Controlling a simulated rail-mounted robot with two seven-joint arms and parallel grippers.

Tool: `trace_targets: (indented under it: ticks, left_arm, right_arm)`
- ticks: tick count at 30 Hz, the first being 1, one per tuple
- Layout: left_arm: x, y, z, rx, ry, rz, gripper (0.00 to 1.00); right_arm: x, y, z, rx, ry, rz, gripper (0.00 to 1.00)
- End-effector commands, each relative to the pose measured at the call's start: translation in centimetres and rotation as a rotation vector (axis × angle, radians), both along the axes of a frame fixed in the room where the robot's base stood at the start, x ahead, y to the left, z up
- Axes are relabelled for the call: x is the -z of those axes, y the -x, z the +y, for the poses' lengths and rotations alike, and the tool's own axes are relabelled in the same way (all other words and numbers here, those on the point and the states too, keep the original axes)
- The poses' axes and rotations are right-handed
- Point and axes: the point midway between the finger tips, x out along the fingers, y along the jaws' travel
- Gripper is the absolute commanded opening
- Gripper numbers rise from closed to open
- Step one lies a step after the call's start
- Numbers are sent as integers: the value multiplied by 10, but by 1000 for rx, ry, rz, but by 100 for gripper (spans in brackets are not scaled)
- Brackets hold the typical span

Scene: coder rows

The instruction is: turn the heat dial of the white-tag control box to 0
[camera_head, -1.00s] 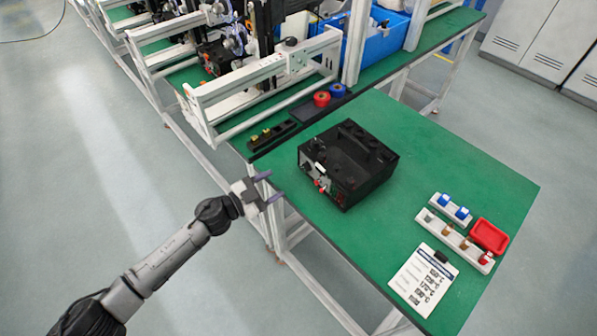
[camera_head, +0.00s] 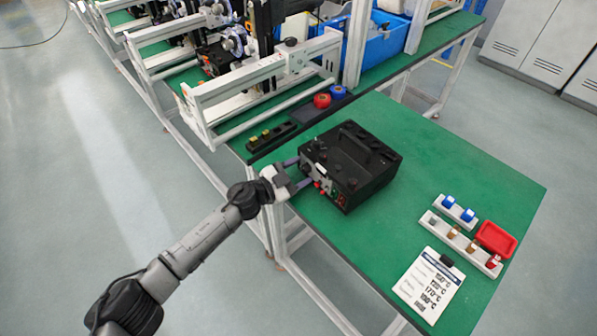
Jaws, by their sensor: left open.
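A black control box (camera_head: 362,170) with a handle on top stands on the green table. Its front panel, with small knobs, a red connector and a red switch, faces lower left. My left gripper (camera_head: 298,172) is open in front of this panel, its purple-grey fingers pointing at the panel's left part. I cannot tell whether the fingertips touch a knob. My right gripper is not in view.
A white sheet (camera_head: 428,284) with temperatures, white racks (camera_head: 460,243) with coloured pieces and a red tray (camera_head: 496,238) lie on the right of the table (camera_head: 450,160). A white frame (camera_head: 265,75) and a blue bin (camera_head: 375,45) stand behind.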

Motion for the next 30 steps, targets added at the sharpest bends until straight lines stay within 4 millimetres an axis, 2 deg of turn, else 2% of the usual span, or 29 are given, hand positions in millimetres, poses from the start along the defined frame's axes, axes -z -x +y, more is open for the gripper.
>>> trace_targets:
  ticks: [2, 16, 23, 30]
  left_arm:
    - [0, 0, 0, 0, 0, 0, 53]
    - [0, 0, 0, 0, 0, 0, 8]
    - [-2, 0, 0, 0, 14, 22, 6]
    - [-5, 0, 0, -2, 87, 134, 6]
  right_arm:
    - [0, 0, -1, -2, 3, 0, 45]
    - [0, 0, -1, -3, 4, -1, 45]
    - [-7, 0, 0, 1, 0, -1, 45]
    - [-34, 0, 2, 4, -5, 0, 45]
